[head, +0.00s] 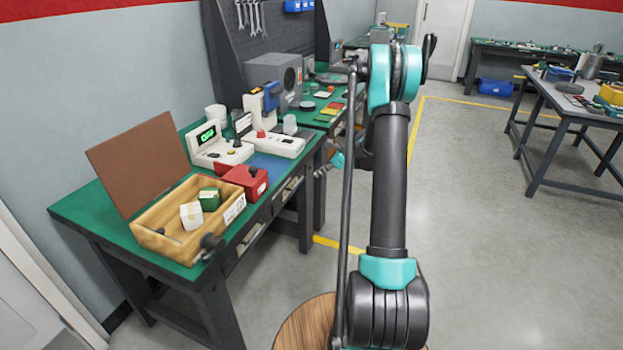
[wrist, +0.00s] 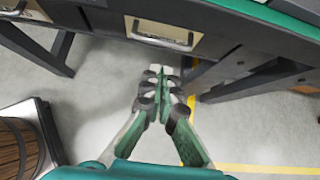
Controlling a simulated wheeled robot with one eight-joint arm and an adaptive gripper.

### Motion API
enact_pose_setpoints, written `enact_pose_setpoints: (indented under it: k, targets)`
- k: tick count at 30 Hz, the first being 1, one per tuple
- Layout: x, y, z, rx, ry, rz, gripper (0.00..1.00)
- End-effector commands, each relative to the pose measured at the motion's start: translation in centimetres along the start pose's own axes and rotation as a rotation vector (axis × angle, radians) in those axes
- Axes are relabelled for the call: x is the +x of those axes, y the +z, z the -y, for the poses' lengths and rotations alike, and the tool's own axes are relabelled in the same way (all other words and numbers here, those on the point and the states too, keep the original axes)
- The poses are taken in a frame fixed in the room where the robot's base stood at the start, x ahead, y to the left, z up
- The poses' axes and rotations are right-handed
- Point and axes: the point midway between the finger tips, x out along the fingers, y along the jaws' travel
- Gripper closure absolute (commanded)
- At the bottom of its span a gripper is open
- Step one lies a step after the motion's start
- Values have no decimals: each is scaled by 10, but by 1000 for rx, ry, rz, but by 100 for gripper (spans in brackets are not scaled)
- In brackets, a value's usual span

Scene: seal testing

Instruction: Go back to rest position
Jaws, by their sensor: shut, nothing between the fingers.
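My gripper (wrist: 161,88) shows in the wrist view with its fingers together and nothing between them. It hangs in free space in front of the workbench, over the grey floor. In the head view my arm rises through the middle of the picture, and the gripper is mostly hidden behind it near the bench's front edge. The workbench (head: 78,213) has a green top and stands to the left of my arm.
A wooden box (head: 155,242) holds a white block (head: 191,215) and a green block (head: 210,199). A red box (head: 246,181) and test devices (head: 218,150) stand behind it. A second table (head: 560,105) is at the right. The floor between is clear.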

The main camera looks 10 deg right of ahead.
Motion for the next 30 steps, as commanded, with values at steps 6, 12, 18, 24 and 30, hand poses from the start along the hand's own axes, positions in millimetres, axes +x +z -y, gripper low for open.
enact_pose_setpoints:
  k: [6, 12, 18, 24, 30]
  targets:
    - [-22, 0, 0, 0, -1, 0, 100]
    - [-36, 9, -22, -116, -3, -38, 100]
    - [-63, 21, -80, -431, 2, -141, 100]
    - [-92, 21, -144, -775, 34, -251, 100]
    - [-120, 8, -207, -1120, 91, -357, 100]
